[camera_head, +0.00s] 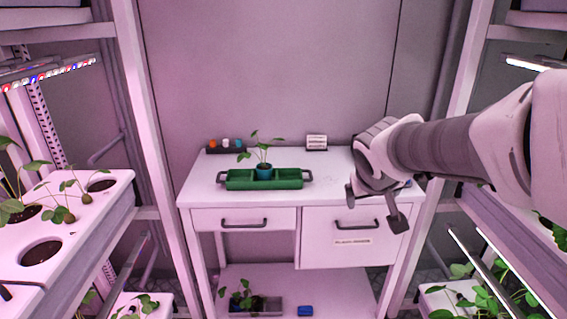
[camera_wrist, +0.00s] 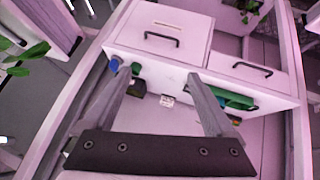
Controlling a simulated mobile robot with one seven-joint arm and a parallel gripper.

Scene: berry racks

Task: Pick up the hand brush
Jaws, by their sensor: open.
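My gripper (camera_head: 374,206) is open and empty, above the right front part of the white table (camera_head: 335,172). Its two fingers also show in the wrist view (camera_wrist: 162,77), spread apart. I cannot make out the hand brush for certain. In the wrist view a small blue thing (camera_wrist: 114,64), a small green thing (camera_wrist: 136,68) and a dark thing (camera_wrist: 138,86) lie near the left finger on the tabletop. They are too small to name, and the finger partly covers this area. In the head view my gripper hides most of that corner; a bit of blue (camera_head: 407,184) shows.
A green tray (camera_head: 238,182) with a blue-potted seedling (camera_head: 264,172) stands mid-table. Behind are a dark holder (camera_head: 224,149) and a small white box (camera_head: 316,142). Drawers (camera_head: 244,220) are below; a blue item (camera_head: 305,311) lies on the lower shelf. Plant racks (camera_head: 90,215) flank the table.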

